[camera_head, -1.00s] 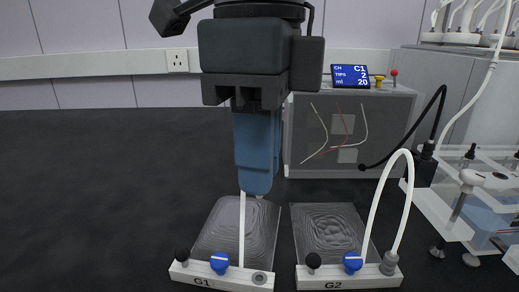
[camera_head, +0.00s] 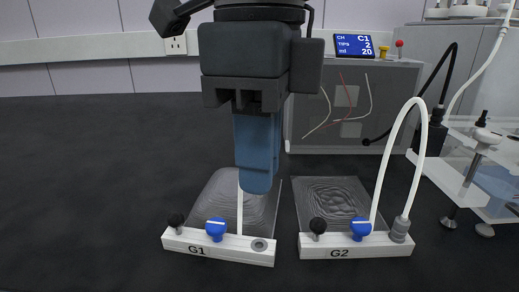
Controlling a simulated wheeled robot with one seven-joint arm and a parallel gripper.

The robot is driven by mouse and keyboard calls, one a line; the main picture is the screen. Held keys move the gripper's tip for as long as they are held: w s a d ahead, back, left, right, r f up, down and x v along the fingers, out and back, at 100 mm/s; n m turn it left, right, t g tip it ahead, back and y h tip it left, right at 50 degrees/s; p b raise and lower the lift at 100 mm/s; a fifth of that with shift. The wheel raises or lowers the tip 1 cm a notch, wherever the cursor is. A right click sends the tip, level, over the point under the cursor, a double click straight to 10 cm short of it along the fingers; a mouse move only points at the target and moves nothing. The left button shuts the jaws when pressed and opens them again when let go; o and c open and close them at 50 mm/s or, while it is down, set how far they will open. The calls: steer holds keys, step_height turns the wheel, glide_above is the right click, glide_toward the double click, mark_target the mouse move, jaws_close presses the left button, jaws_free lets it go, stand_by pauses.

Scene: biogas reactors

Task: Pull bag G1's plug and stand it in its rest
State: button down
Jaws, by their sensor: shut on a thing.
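Bag G1 (camera_head: 212,203) lies flat and grey behind a white bar (camera_head: 200,249) marked G1. Its white tube (camera_head: 240,212) rises from the bar beside a blue valve knob (camera_head: 216,228) into my gripper (camera_head: 257,187). My gripper points down and its blue fingers are shut. They hold the tube's end above the bar; the plug itself is hidden by the fingers. The rest (camera_head: 259,245), a grey ring at the bar's right end, shows no plug in it, and the fingertips are above it in the picture.
To the right, bag G2 (camera_head: 318,203) has a similar bar (camera_head: 330,252); its tube (camera_head: 391,150) arches over into a grey plug (camera_head: 400,229) at the bar's right end. A grey box with a display (camera_head: 354,45) stands behind. Dark bench at left is clear.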

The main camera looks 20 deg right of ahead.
steer(key=shift+f+b, duration=2.35)
steer(key=shift+f, duration=0.5)
steer(key=shift+f+b, duration=1.05)
steer(key=shift+b, duration=0.25)
stand_by(0.7)
stand_by(0.3)
steer(key=c, duration=1)
jaws_free()
steer(key=shift+r+p, duration=1.25)
steer(key=shift+r, duration=2.7)
